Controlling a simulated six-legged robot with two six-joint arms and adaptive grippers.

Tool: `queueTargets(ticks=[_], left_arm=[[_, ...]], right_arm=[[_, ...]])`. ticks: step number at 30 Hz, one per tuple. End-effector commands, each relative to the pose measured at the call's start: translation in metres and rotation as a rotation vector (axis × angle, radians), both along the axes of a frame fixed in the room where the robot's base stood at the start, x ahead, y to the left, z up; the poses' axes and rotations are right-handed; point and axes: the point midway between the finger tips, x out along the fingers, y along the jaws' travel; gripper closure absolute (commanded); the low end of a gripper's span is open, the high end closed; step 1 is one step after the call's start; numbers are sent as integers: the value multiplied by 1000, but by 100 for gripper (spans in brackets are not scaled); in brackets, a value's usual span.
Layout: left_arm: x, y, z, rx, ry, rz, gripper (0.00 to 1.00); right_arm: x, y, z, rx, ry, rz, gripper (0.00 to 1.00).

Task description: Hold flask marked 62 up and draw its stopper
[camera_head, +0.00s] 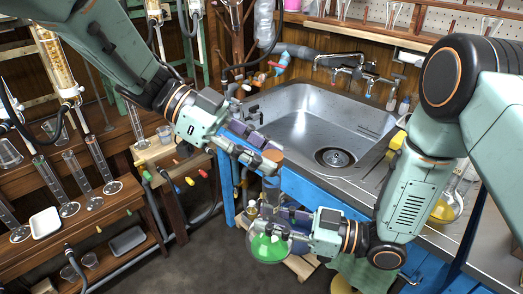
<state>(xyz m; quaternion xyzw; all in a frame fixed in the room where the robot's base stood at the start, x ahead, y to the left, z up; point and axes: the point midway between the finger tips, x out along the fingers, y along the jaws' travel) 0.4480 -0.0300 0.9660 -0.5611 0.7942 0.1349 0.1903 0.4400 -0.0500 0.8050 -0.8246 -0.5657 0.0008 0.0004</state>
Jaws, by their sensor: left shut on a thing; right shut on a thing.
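A round flask (268,249) with green liquid hangs low in the middle, in front of the blue sink cabinet. My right gripper (262,224) is shut on it around its neck area and holds it upright above the floor. A brown stopper (273,156) shows above the flask, in line with its neck. My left gripper (265,157) is shut on the stopper. Below the stopper a greyish-blue cylinder shows; I cannot tell whether the stopper still sits in the neck. No number is readable on the flask.
A steel sink (290,115) with a tap (350,62) lies behind. A flask with yellow liquid (446,208) stands at the right, partly behind my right arm. Glass cylinders (98,160) and a white tray (45,223) stand on the left shelves. A low wooden stand is below the green flask.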

Motion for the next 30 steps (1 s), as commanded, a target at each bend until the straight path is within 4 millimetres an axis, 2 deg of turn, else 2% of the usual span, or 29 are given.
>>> queueTargets(ticks=[24, 30], left_arm=[[0, 0, 38, 0, -1, 0, 98], [0, 0, 40, -1, 0, 0, 98]], right_arm=[[0, 0, 0, 1, -1, 0, 100], [0, 0, 0, 1, -1, 0, 100]])
